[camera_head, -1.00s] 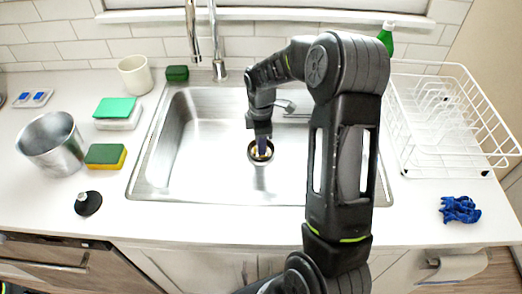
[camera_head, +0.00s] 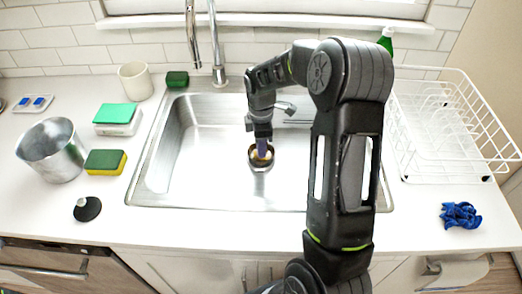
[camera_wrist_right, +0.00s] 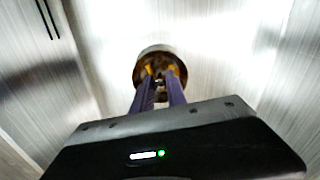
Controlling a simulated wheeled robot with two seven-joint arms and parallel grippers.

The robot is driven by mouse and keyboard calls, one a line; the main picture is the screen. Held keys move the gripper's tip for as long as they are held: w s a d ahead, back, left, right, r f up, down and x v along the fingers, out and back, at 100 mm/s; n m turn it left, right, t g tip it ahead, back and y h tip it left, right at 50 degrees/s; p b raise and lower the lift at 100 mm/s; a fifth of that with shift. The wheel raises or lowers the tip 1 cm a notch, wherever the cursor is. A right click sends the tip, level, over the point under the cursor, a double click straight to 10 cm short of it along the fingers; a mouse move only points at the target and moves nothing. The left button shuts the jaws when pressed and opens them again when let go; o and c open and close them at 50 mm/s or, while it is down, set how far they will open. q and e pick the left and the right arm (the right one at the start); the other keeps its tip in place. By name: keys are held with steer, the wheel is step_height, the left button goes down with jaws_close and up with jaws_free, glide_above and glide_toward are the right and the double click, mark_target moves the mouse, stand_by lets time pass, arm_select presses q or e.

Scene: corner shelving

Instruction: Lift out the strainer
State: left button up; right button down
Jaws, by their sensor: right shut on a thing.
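The strainer (camera_head: 262,163) is a small round metal piece at the drain in the floor of the steel sink (camera_head: 200,150). My right gripper (camera_head: 261,149) reaches down into the sink from above, and its purple fingers are shut on the strainer. In the right wrist view the two fingers (camera_wrist_right: 161,85) close in at the strainer (camera_wrist_right: 160,53), with yellowish tips inside its round rim. I cannot tell whether the strainer is clear of the drain. My left gripper is not in view.
The faucet (camera_head: 216,45) stands behind the sink. A white dish rack (camera_head: 450,120) and a blue cloth (camera_head: 460,215) are on the right. A metal bin (camera_head: 50,150), a sponge (camera_head: 105,162) and a black stopper (camera_head: 87,208) are on the left. The sink's left half is free.

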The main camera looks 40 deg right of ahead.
step_height(320, 180, up, 9)
steer(key=shift+f+b, duration=0.1)
steer(key=shift+b, duration=0.25)
